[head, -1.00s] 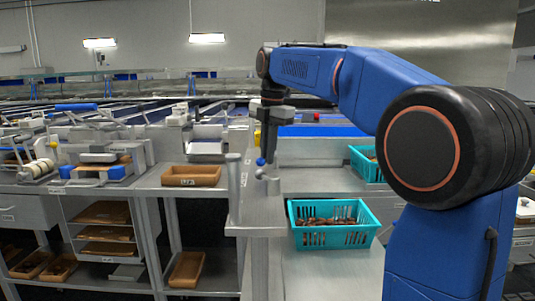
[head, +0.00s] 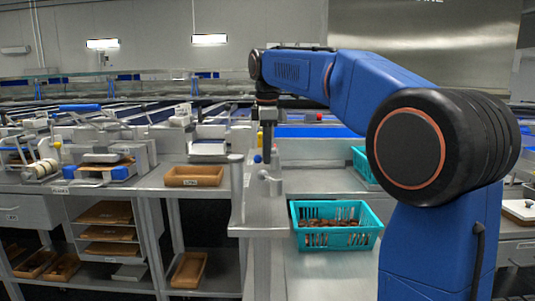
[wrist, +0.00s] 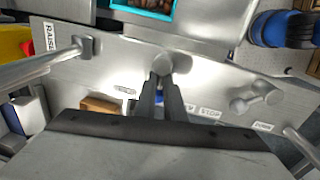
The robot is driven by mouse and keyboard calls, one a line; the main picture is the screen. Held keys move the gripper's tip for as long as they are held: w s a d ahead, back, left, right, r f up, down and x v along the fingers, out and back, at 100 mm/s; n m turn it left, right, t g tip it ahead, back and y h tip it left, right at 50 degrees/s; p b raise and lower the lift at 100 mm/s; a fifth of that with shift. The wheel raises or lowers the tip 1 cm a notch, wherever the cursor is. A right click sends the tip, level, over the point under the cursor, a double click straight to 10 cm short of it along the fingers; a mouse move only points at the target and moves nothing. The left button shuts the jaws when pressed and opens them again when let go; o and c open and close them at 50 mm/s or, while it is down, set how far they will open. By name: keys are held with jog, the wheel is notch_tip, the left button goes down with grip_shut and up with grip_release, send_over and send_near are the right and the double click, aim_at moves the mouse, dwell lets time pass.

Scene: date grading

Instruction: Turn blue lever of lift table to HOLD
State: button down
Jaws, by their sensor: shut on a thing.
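The lift table's grey top (head: 262,212) is in the middle of the head view. My gripper (head: 268,158) points down over it; in the wrist view the two fingers (wrist: 161,96) are close together, shut on the blue lever. In the wrist view a round grey hub (wrist: 163,65) sits at the fingertips, and the fingers hide most of the lever. A STOP label (wrist: 210,112) is right of the fingers and a RAISE label (wrist: 50,37) at far left. I cannot read a HOLD label.
A silver lever with round ends (wrist: 255,96) stands right of the fingers in the wrist view. A teal basket of dates (head: 337,240) is at right, and a brown tray (head: 194,177) at left.

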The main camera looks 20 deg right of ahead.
jog(key=m, duration=0.2)
jog(key=w+m, duration=0.1)
jog(key=m, duration=0.2)
jog(key=shift+w+d+m+h, duration=0.1)
jog(key=shift+d+m+h, duration=0.1)
jog(key=shift+m+h, duration=0.1)
jog(key=m, duration=0.3)
jog(key=d+m, duration=0.1)
jog(key=m, duration=0.1)
jog(key=shift+w+g, duration=0.4)
jog(key=shift+m, duration=0.3)
jog(key=c, duration=1.9)
grip_release()
jog(key=shift+o, duration=0.2)
notch_tip(320, 180, up, 12)
jog(key=a, duration=0.1)
jog(key=shift+s+a, duration=0.15)
jog(key=shift+s, duration=0.1)
